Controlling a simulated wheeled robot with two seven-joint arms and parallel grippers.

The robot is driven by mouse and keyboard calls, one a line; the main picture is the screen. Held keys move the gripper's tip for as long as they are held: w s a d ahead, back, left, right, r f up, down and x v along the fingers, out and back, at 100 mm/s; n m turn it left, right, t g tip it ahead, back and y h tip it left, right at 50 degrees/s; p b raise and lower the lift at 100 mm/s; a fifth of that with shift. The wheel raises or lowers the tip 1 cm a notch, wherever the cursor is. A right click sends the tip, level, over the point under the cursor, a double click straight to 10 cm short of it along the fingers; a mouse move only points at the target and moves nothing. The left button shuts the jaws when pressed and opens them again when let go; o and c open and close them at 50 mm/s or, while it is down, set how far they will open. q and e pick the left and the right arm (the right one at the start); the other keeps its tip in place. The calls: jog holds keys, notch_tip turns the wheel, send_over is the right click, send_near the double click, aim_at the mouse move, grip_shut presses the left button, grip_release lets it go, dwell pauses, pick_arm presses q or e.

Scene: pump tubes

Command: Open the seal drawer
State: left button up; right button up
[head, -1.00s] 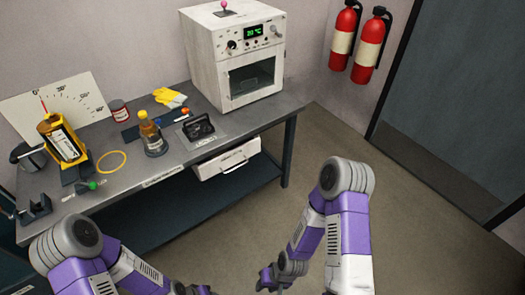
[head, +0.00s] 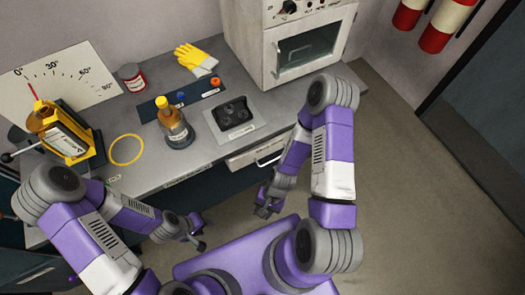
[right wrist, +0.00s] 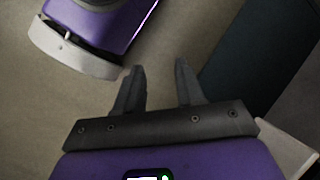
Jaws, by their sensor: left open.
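The white drawer (head: 250,157) with a bar handle hangs under the front edge of the workbench. I take it to be the seal drawer; my right arm hides its right part in the head view. Whether it sits fully shut is hard to tell. My right gripper (head: 265,206) is below and in front of the drawer, apart from it. In the right wrist view the right gripper (right wrist: 158,72) has its fingers apart with nothing between them. My left gripper (head: 196,233) is open and empty, left of the right one, in front of the bench.
A white oven (head: 290,45) stands at the back right. Floor to the right is free.

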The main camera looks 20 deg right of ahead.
jog(key=s+f+m+g+y, duration=0.1)
jog(key=s+f+m+y, duration=0.1)
jog(key=m, duration=0.4)
jog(key=m+t+b, duration=0.3)
jog(key=m+t, duration=1.4)
jog(key=m, duration=1.8)
send_near(274, 160)
jog(key=w+f, duration=0.1)
jog(key=w, duration=0.2)
jog(key=shift+y, duration=0.3)
jog(key=b+x, duration=0.1)
jog(key=x, duration=0.2)
jog(key=b+x, duration=0.1)
jog(key=x, duration=0.3)
jog(key=shift+a+f, duration=0.15)
jog(key=shift+a, duration=0.3)
jog(key=shift+c, duration=0.2)
grip_shut()
